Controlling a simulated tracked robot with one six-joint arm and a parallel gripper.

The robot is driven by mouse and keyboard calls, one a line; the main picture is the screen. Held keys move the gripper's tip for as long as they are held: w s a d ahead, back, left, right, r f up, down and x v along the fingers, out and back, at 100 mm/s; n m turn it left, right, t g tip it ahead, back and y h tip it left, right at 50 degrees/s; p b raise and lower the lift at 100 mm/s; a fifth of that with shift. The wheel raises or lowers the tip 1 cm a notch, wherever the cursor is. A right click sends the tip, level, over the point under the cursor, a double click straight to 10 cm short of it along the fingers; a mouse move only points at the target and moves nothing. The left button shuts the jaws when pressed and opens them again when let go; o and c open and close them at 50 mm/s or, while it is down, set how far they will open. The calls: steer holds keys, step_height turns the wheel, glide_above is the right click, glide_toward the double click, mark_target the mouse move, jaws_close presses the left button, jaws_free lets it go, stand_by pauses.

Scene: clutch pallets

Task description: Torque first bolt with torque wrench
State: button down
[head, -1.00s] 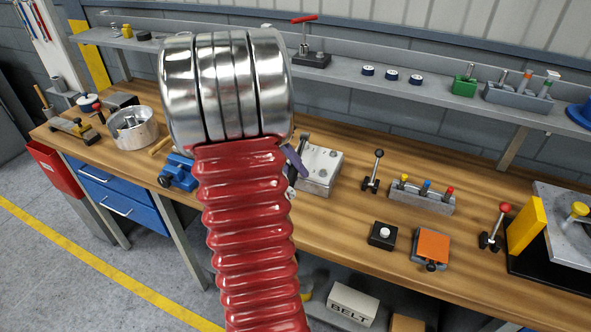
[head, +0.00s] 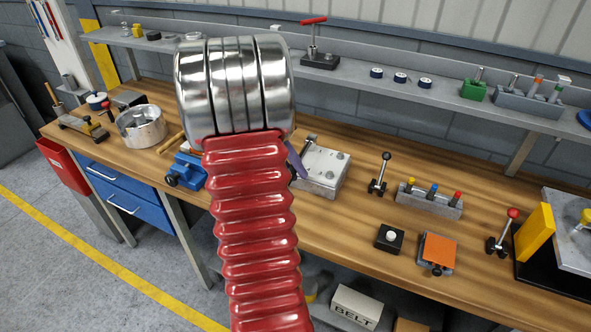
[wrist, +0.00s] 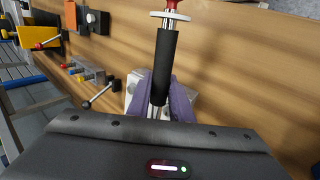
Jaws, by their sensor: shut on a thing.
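A metal block (head: 326,174) with bolt heads on top sits on the wooden bench, just right of my arm in the head view. A purple finger of my gripper (head: 296,162) shows at the block's left edge; my arm hides the rest. In the wrist view my gripper (wrist: 166,98) is shut on the torque wrench (wrist: 166,62), around its black grip. The wrench has a silver collar and a red end at the top of that view. The block shows partly behind the fingers. Whether the wrench touches a bolt is hidden.
Right of the block stand a black-knobbed lever (head: 380,174), a rack with coloured knobs (head: 429,199), a black button box (head: 390,238) and an orange-topped block (head: 438,250). A blue vise (head: 187,170) and a metal drum (head: 141,126) are on the left. A shelf runs behind.

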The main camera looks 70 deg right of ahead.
steer(key=shift+w+r, duration=0.1)
steer(key=shift+w+d+m+y, duration=0.15)
steer(key=shift+w+m+y, duration=0.25)
steer(key=shift+w+m, duration=0.55)
steer(key=shift+w, duration=0.15)
steer(key=shift+w+d+m, duration=0.1)
steer(key=shift+w+m, duration=0.15)
steer(key=shift+w, duration=0.05)
steer(key=shift+s, duration=0.1)
steer(key=shift+s, duration=0.3)
stand_by(0.4)
